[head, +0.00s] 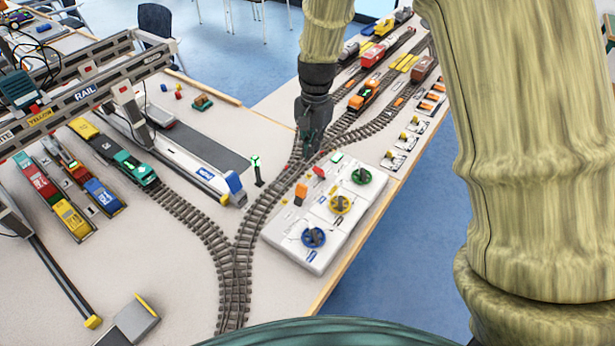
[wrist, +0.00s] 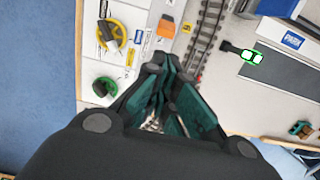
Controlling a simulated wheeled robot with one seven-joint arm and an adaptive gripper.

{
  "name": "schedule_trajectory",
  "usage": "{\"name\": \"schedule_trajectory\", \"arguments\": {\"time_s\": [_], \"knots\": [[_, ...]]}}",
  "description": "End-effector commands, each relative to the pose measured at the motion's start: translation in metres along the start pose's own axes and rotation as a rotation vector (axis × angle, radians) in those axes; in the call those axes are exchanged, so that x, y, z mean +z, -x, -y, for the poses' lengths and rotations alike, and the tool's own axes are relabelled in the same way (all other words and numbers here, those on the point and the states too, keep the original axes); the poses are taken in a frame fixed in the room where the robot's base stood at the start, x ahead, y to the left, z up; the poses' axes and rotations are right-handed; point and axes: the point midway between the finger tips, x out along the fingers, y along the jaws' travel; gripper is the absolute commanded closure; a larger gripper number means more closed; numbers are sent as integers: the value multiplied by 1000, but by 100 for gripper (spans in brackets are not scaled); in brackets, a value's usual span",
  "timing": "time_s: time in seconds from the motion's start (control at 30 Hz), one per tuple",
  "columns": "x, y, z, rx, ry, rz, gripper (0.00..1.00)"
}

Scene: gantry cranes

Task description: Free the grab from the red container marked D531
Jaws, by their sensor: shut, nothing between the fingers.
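My gripper (head: 312,150) is shut and empty, pointing down over the far end of the white control panel (head: 275,233), near the track. It also shows from above in the wrist view (wrist: 158,75). The crane trolley (head: 18,88) is above; I cannot make out the grab.
The gantry beam (head: 90,88) spans the left. Curved track (head: 235,265) runs beside the panel. A small signal post (head: 256,168) stands left of my gripper. Several wagons stand on the far tracks, with an orange locomotive (head: 364,95) nearest. The table edge is right of the panel.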

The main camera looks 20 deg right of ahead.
Motion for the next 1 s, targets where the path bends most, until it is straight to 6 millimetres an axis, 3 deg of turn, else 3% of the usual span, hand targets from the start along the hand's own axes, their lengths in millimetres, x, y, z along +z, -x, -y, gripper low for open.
{"name": "schedule_trajectory", "arguments": {"time_s": [0.03, 0.13, 0.73, 1.0], "knots": [[-1, -12, -1, 0, -1, 0, 100], [-3, -18, -2, -1, -3, 0, 100], [-5, -24, -5, 0, -9, 1, 100], [-4, -56, -5, 2, -6, 2, 100]]}}
